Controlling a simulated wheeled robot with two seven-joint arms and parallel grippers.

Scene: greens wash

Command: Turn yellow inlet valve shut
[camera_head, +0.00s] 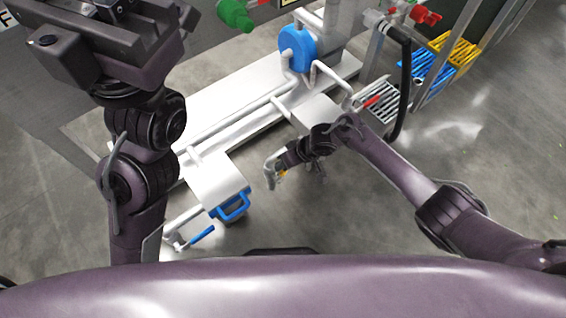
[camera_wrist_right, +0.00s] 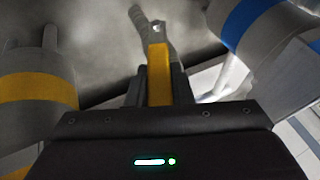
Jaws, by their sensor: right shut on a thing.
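The yellow inlet valve shows in the right wrist view as a yellow lever (camera_wrist_right: 159,75) with a grey end, lying between the fingers of my right gripper (camera_wrist_right: 157,88). The gripper is shut on this lever. In the head view my right gripper (camera_head: 281,171) is at the grey pipework in the middle, with only a small yellow bit showing there. The gripper hides most of the valve, and I cannot tell the lever's angle to its pipe. My left gripper (camera_head: 115,12) is raised at the upper left, cut by the frame edge; its jaws are unclear.
Yellow-banded (camera_wrist_right: 38,87) and blue-banded (camera_wrist_right: 250,22) pipes flank the right gripper. A blue pump (camera_head: 297,46) is behind. Coloured crates (camera_head: 454,50) stand at upper right. Floor is clear at the right.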

